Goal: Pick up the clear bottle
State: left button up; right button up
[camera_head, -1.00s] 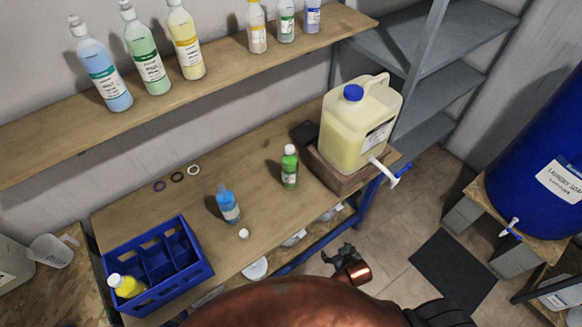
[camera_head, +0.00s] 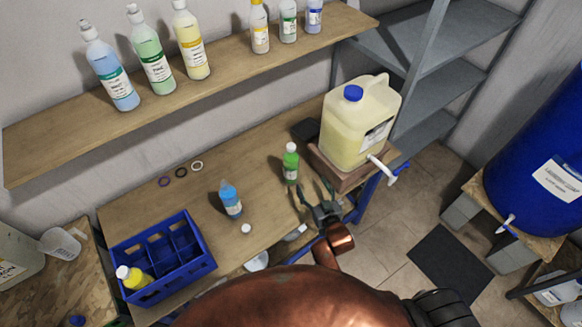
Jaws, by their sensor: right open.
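A small bottle of blue liquid (camera_head: 231,201) stands upright on the wooden workbench (camera_head: 265,150). A green bottle with a white cap (camera_head: 291,163) stands upright to its right, near the jug. I cannot tell for sure which one counts as the clear bottle. My right gripper (camera_head: 315,191) is open and empty at the bench's front edge. Its fingers point toward the green bottle, just in front of it and apart from it. My left gripper is not in view.
A yellow jug (camera_head: 359,122) with a tap stands on a brown block right of the green bottle. A white cap (camera_head: 246,229) lies by the blue bottle. A blue divided crate (camera_head: 163,257) holds a yellow bottle (camera_head: 134,277). Several bottles line the shelf (camera_head: 70,138) above.

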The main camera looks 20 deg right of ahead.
aim_at(291, 160)
jog(key=w+a+r+t, duration=0.1)
jog(key=w+a+r, duration=0.1)
jog(key=w+a+r+t+y, duration=0.1)
jog(key=w+a+r, duration=0.1)
jog(key=r, duration=0.1)
jog(key=shift+w+a+n+y, duration=0.1)
jog(key=shift+a+n+y, duration=0.2)
jog(key=shift+a+n, duration=0.1)
jog(key=w, duration=0.7)
jog(key=shift+a+f, duration=0.3)
jog(key=shift+f, duration=0.05)
jog(key=shift+c, duration=0.7)
jog(key=c, duration=1.6)
jog(key=shift+r, duration=0.15)
grip_shut()
